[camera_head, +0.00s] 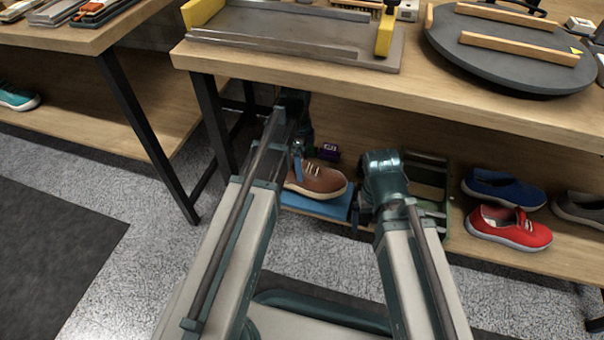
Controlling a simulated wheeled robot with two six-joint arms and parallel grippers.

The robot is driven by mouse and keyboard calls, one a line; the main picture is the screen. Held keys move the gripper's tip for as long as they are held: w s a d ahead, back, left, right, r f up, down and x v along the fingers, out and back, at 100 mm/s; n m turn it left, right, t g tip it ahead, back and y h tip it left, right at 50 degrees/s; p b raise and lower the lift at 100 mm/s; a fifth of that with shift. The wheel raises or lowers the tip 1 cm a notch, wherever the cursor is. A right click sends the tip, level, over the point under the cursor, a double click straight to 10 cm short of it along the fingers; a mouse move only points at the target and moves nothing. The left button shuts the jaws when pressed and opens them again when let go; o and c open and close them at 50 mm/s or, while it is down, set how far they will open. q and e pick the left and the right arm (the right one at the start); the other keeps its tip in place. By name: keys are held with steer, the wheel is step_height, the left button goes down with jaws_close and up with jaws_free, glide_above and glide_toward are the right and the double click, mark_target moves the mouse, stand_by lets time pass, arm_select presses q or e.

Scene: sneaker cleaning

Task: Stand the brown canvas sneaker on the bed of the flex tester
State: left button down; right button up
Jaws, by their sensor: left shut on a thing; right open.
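The brown canvas sneaker (319,181) is on the lower shelf, over a blue mat (325,206), with its toe to the right. My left gripper (298,165) is shut on it at its left, heel end; the fingertips are partly hidden by my arm. What looks like the flex tester (275,38), a grey bed with yellow posts, is on the tabletop above. Its bed looks empty, and its top edge is cut off. My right gripper (383,172) is open at the shelf, right of the sneaker; its fingers are mostly hidden behind the wrist.
The tabletop edge (430,105) overhangs the shelf. A round grey platform (510,65) with wooden bars stands on the table's right. A green crate (428,180), a blue shoe (502,188) and a red shoe (508,227) are on the shelf. A purple item (328,152) lies behind the sneaker.

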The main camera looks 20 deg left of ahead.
arm_select(q)
step_height(320, 180, down, 4)
steer(key=b, duration=0.3)
steer(key=shift+r, duration=0.2)
jaws_free()
steer(key=r+p, duration=0.4)
steer(key=w+a+r+p, duration=0.1)
steer(key=r+p, duration=0.2)
steer(key=r, duration=0.1)
steer(key=r+p, duration=0.4)
steer(key=shift+w+a+p, duration=0.15)
steer(key=shift+w+p, duration=0.15)
steer(key=shift+p, duration=0.05)
